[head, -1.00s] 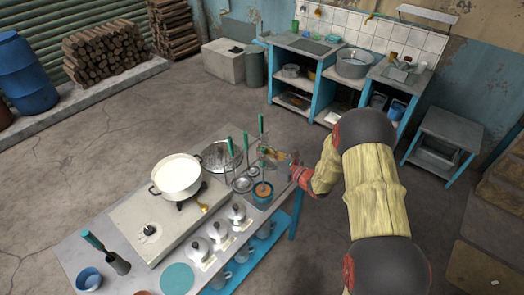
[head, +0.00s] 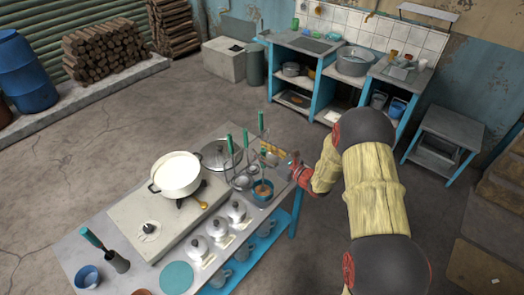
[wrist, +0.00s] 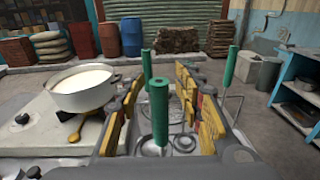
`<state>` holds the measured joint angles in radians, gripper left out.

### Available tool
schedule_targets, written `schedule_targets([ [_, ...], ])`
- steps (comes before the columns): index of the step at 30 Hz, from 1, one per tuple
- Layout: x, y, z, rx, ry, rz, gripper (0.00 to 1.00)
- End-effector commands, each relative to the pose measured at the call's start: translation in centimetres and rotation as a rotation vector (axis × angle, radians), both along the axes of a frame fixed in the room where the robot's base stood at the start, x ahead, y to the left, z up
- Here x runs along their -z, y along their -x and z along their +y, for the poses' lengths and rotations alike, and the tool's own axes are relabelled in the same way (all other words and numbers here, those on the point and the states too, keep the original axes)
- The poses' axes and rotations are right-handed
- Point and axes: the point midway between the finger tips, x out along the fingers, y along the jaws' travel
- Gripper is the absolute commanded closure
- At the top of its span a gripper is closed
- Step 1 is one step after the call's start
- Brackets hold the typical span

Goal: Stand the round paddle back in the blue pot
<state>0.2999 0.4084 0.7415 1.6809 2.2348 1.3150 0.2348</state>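The small blue pot (head: 262,198) stands near the right end of the table, with brown-orange contents showing at its mouth. Several green-handled tools stand upright around it. I cannot tell which is the round paddle, as their lower ends are small or hidden. My gripper (wrist: 163,122) is open, with yellow-padded fingers spread wide. One green handle (wrist: 158,100) stands upright between the fingers, with gaps on both sides. A second green handle (wrist: 146,66) shows behind it, and a third (wrist: 230,66) stands to the right. In the head view, my gripper is just right of the pot.
A white pot of milk (head: 176,174) stands on the stove (head: 125,215). White lidded jars (head: 216,227) line the table's front. Another blue pot (head: 87,277) and a dark holder with a green-handled tool (head: 117,262) are at the left end. Open floor lies behind the table.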

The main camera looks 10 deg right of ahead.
Motion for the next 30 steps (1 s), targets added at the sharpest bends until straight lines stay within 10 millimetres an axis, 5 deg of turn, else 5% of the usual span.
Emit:
schedule_targets([
  [11,0.0,0.9,-0.7,0.002,0.0,0.001,0.64],
  [30,-0.6,9.7,-6.3,0.002,0.001,0.001,0.64],
])
